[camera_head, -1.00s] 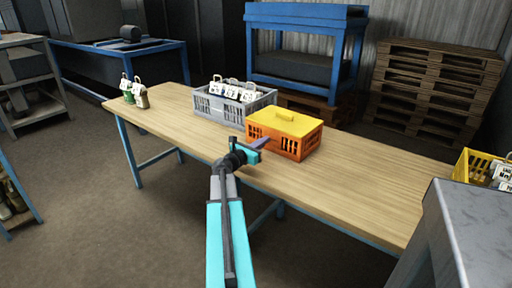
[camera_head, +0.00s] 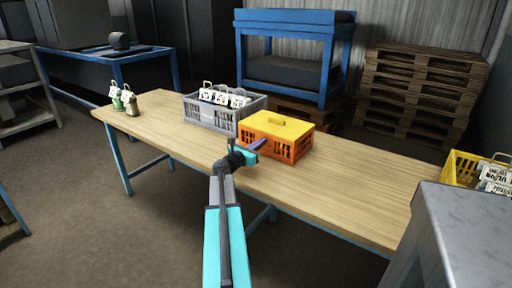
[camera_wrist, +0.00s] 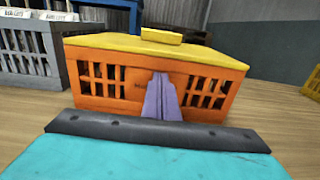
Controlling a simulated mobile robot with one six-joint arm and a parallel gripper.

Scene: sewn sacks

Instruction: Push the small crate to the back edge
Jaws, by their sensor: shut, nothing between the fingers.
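The small crate (camera_head: 277,137) is orange with slatted sides and a yellow lid with a raised handle. It stands upright on the wooden table (camera_head: 330,190), right of a larger grey crate. My gripper (camera_head: 257,144) is shut and empty at the crate's near side, its purple fingers pointing at it.
The grey crate (camera_head: 207,115) with several labelled sacks (camera_head: 225,97) stands close to the left of the orange crate. Two small sacks (camera_head: 124,101) stand at the table's left end. A yellow crate (camera_head: 459,170) is at the right, by a grey metal surface (camera_head: 470,225).

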